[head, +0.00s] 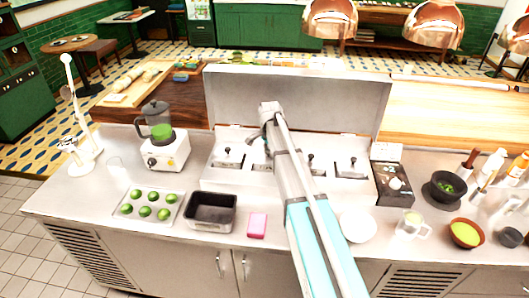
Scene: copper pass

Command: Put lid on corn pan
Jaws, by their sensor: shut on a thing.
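A metal unit with a raised cover panel (345,97) stands in the middle of the counter. Its top holds several steel lids with dark knobs, one at the left (229,155) and one at the right (347,166). My arm reaches over the front of this unit, and my gripper (267,147) is low over its middle-left part. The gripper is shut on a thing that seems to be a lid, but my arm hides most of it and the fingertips. I cannot tell which pan holds corn or whether the held thing touches the unit.
A white bowl (358,227), a black box (392,186), a glass jug (410,224) and bowls stand right. Copper lamps hang above.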

